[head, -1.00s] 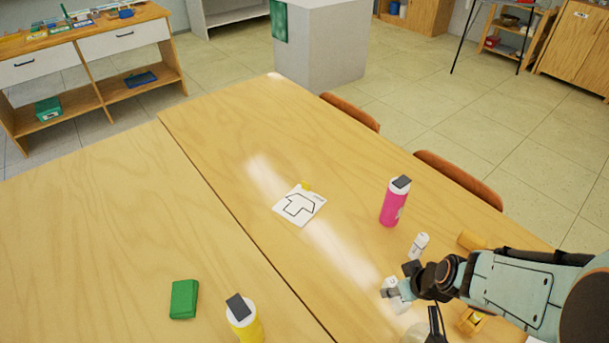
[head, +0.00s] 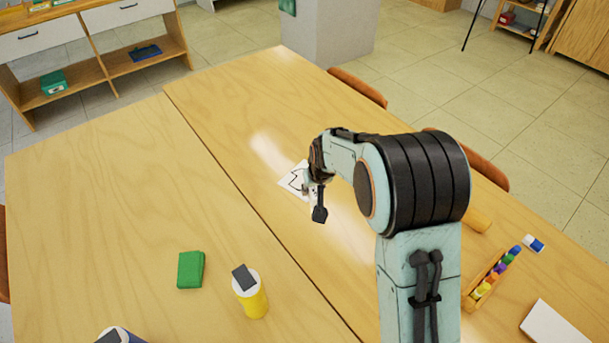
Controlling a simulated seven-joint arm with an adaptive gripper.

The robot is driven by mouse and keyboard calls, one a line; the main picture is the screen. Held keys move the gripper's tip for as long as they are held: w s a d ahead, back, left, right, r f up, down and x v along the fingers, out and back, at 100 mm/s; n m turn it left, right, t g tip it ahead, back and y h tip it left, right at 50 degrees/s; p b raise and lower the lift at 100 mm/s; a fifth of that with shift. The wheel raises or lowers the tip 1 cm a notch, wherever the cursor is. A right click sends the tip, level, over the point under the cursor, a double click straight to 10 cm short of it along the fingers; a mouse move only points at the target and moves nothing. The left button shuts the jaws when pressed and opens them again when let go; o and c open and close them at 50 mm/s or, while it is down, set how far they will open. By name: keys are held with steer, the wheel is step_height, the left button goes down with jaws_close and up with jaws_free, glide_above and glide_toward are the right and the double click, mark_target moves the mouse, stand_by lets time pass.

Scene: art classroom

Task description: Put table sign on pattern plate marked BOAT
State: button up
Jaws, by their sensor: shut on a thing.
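A white pattern plate (head: 292,181) with a black outline drawing lies on the right-hand table, partly covered by my gripper. Any word on it is too small to read. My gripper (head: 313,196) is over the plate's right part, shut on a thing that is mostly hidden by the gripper. A small pale piece shows at the gripper's left side, and I take it for the table sign (head: 306,187). I cannot tell whether it touches the plate.
A rack of coloured pots (head: 490,276), a blue-and-white block (head: 533,243), a tan cylinder (head: 478,219) and a white sheet (head: 560,328) lie at right. The table's far end is clear.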

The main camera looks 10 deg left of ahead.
steer(key=w+a+f, duration=0.1)
steer(key=w+f, duration=0.2)
steer(key=w+a+f, duration=0.1)
steer(key=w+f, duration=0.1)
steer(key=w, duration=0.2)
steer(key=w+a+f, duration=0.1)
steer(key=w+f, duration=0.2)
steer(key=w, duration=0.1)
steer(key=shift+w+a+f, duration=0.15)
steer(key=shift+a+f, duration=0.15)
steer(key=shift+a, duration=0.1)
steer(key=shift+w+f, duration=0.25)
steer(key=shift+f, duration=0.05)
steer(key=shift+w+f, duration=0.1)
steer(key=shift+f, duration=1.5)
steer(key=shift+f, duration=0.1)
steer(key=o, duration=0.8)
